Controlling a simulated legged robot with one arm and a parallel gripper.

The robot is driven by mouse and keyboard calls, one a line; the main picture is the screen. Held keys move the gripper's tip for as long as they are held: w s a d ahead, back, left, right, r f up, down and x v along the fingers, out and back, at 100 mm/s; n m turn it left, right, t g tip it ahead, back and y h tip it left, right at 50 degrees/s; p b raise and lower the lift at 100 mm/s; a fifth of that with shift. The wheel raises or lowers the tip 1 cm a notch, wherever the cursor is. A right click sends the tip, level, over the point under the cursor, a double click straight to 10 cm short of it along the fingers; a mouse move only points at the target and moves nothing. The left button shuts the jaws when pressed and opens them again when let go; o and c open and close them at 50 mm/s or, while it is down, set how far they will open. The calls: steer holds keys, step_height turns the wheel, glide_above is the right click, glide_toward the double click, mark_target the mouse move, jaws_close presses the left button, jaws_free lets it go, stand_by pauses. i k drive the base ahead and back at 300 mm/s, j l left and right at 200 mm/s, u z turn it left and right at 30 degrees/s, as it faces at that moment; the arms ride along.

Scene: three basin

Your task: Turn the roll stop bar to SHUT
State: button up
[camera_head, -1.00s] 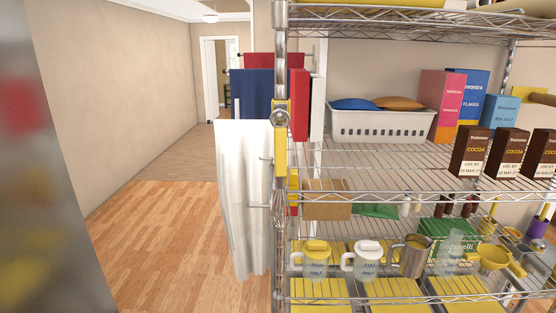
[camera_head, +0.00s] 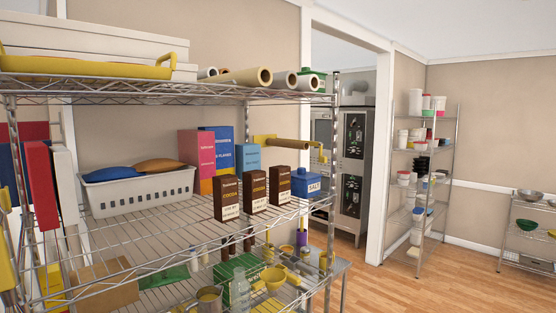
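A brown bar (camera_head: 288,144) sticks out from a yellow wall plate (camera_head: 264,140) behind the wire shelf. A yellow end piece (camera_head: 320,153) hangs at its right end. This looks like the roll stop bar, but I cannot be sure. No SHUT marking is readable, and I cannot tell its setting. My gripper is not in view.
A wire shelf (camera_head: 150,87) fills the left, with cocoa boxes (camera_head: 255,190), a blue salt box (camera_head: 310,184) and a white basket (camera_head: 140,190). Paper rolls (camera_head: 245,77) lie on top. A doorway with a steel oven (camera_head: 352,170) is behind. Wooden floor (camera_head: 450,285) is clear at right.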

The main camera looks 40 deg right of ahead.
mark_target(322, 159)
steer(key=z, duration=1.7)
steer(key=i+l+u, duration=0.15)
steer(key=u, duration=0.15)
steer(key=i+l+u, duration=0.1)
steer(key=u, duration=0.25)
steer(key=i+l+u, duration=0.1)
steer(key=l, duration=0.25)
steer(key=i+l, duration=0.2)
steer(key=l, duration=0.2)
steer(key=i+l+u, duration=0.15)
steer(key=l, duration=0.2)
steer(key=i+l, duration=0.1)
steer(key=l, duration=0.3)
steer(key=i+l+u, duration=0.15)
steer(key=l, duration=0.25)
steer(key=i+l+u, duration=0.1)
steer(key=l, duration=0.3)
